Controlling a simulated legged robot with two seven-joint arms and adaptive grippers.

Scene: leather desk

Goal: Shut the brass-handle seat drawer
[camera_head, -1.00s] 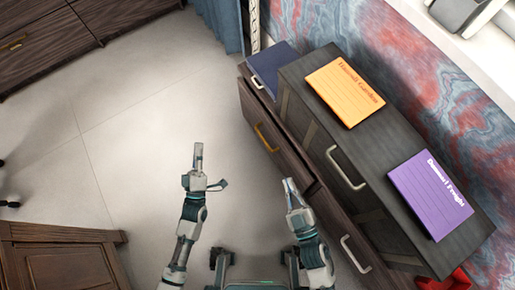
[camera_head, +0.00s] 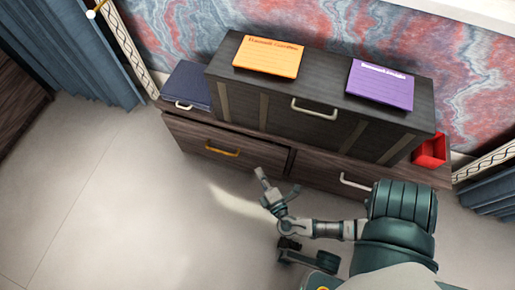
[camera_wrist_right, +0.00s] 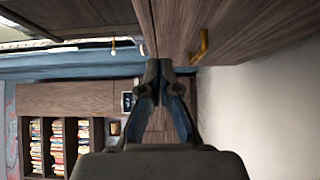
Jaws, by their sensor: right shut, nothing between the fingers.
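The brass-handle seat drawer (camera_head: 185,136) is in the left part of the low dark wood bench. Its front stands out beyond the bench front beside it, so it is partly open. Its brass handle (camera_head: 222,151) is also large in the right wrist view (camera_wrist_right: 201,45). My right gripper (camera_head: 260,172) is shut and empty, just in front of the drawer's right end, to the right of the handle. Its closed fingers (camera_wrist_right: 164,72) point along the drawer front in the wrist view; contact cannot be told. My left gripper is not in view.
A dark cabinet (camera_head: 330,135) stands on the bench, bearing an orange pad (camera_head: 268,58) and a purple pad (camera_head: 380,86). A blue book (camera_head: 188,84) lies at the bench's left end, a red box (camera_head: 430,150) at its right. The floor (camera_head: 110,200) to the left is clear.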

